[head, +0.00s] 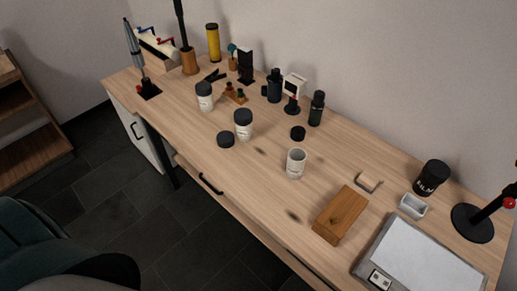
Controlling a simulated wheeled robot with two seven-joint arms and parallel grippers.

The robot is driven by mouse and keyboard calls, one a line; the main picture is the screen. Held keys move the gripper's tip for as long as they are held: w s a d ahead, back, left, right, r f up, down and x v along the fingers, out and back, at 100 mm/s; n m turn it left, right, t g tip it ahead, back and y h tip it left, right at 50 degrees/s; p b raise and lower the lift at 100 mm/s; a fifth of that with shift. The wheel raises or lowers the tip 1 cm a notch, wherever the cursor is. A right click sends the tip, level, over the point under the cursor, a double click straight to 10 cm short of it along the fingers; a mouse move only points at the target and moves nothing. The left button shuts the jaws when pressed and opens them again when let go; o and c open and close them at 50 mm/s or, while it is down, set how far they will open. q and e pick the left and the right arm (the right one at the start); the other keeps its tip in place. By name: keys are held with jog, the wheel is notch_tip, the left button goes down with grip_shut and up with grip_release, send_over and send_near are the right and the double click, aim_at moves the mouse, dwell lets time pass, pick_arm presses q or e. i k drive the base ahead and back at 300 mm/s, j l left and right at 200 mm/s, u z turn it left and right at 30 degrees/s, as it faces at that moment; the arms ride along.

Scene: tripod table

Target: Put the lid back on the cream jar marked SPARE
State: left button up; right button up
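An open cream jar (296,164) stands upright without a lid near the middle of the table. Two more cream jars, one in the centre (243,131) and one further left (205,103), stand upright with black lids on. The print on the jars is too small to read, so I cannot tell which is marked SPARE. One loose black lid (226,140) lies by the front edge, left of the centre jar. Another loose black disc, like a lid (298,133), lies behind the open jar. Neither of my grippers is in view.
A wooden block (341,214) and a grey-white panel (424,262) lie to the right. A black jar (432,178) and small white tray (412,206) stand near the wall. Dark bottles (316,108) stand behind. The tabletop around the open jar is mostly clear.

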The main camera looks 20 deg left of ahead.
aim_at(296, 157)
jog(key=k+j+z, duration=0.1)
jog(key=j, duration=0.3)
jog(key=k+j+z, duration=0.1)
jog(key=j, duration=0.3)
jog(key=k+j+z, duration=0.1)
jog(key=j, duration=0.25)
jog(key=k+j+z, duration=0.1)
jog(key=j, duration=0.25)
jog(key=k+j+z, duration=0.1)
jog(key=k+j, duration=0.15)
jog(key=k+j+z, duration=0.1)
jog(key=j, duration=0.35)
jog(key=k, duration=0.05)
